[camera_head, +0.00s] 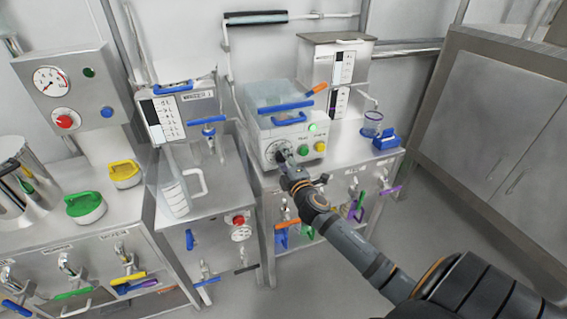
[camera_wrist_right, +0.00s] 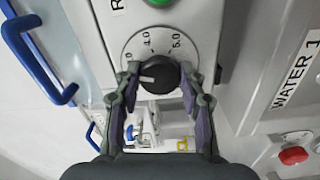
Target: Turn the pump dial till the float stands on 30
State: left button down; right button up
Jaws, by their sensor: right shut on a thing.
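The dial (camera_wrist_right: 158,76) is a black round knob with a white pointer line, on a plate with numbers such as 4.0 and 5.0. The line points left in the right wrist view. The dial (camera_head: 281,154) is on the front of a white machine (camera_head: 258,133) in the head view, partly hidden by my right gripper (camera_head: 284,162). In the right wrist view, my right gripper (camera_wrist_right: 160,82) has one finger on each side of the knob and is shut on it. I cannot make out the float. My left gripper is not in view.
A jug (camera_head: 174,190) stands on the left bench. Taps with coloured handles line the bench fronts.

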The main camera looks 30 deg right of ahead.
jog(key=m+b, duration=0.1)
jog(key=m, duration=0.3)
jog(key=shift+f+m+b, duration=0.2)
jog(key=shift+m+b, duration=0.1)
jog(key=shift+b, duration=0.1)
jog(key=m+b, duration=0.1)
jog(key=m, duration=0.3)
jog(key=shift+m, duration=0.3)
jog(key=o, duration=1.2)
jog(key=shift+r, duration=0.1)
jog(key=shift+c, duration=0.2)
jog(key=v, duration=1.2)
jog(key=shift+s, duration=0.1)
